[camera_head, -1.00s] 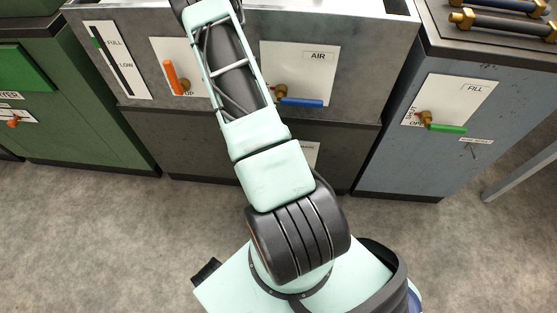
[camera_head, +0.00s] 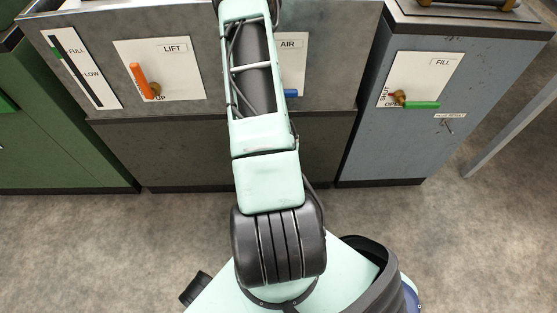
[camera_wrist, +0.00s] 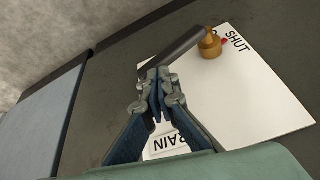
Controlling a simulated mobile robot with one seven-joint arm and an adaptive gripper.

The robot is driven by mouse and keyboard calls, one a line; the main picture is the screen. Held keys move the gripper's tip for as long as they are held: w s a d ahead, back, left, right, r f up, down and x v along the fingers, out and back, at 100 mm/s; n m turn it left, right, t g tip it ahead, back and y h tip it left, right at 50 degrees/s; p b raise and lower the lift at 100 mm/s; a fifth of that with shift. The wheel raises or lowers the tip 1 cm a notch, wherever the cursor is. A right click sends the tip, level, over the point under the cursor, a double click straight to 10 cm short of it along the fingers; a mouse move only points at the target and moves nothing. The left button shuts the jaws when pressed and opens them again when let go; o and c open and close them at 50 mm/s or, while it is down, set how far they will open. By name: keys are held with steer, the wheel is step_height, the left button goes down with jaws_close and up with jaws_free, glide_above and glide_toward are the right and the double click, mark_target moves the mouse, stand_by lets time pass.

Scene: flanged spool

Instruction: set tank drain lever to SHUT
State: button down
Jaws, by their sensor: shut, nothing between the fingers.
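In the wrist view, the drain lever has a dark grey handle (camera_wrist: 180,53) on a brass pivot (camera_wrist: 210,45). The handle slants from the pivot down-left, away from the SHUT mark (camera_wrist: 237,41), and a small red mark sits between pivot and word. They are on a white plate (camera_wrist: 255,95), whose DRAIN label (camera_wrist: 165,143) shows partly between my fingers. My gripper (camera_wrist: 158,76) is shut and empty, its tips at the handle's free end; I cannot tell whether they touch. In the head view, my arm hides the gripper and the drain lever.
In the head view, the grey tank carries an orange LIFT lever (camera_head: 142,80) and a blue AIR lever (camera_head: 291,93), partly behind my arm. A green FILL lever (camera_head: 421,105) is on the blue-grey cabinet (camera_head: 390,150) at right. A green cabinet (camera_head: 70,140) stands at left. Floor in front is clear.

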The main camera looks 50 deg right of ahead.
steer(key=shift+s+d+f+m+t+y, duration=0.15)
steer(key=shift+s+d+f+t+y, duration=0.3)
steer(key=shift+f+t, duration=0.25)
steer(key=shift+s+d+f+m+t+y, duration=0.2)
steer(key=shift+s+f+t+y, duration=0.1)
steer(key=shift+f+t+y, duration=0.35)
steer(key=shift+f, duration=0.5)
steer(key=shift+s+d+f, duration=0.1)
steer(key=shift+s+f, duration=0.05)
steer(key=shift+f, duration=0.15)
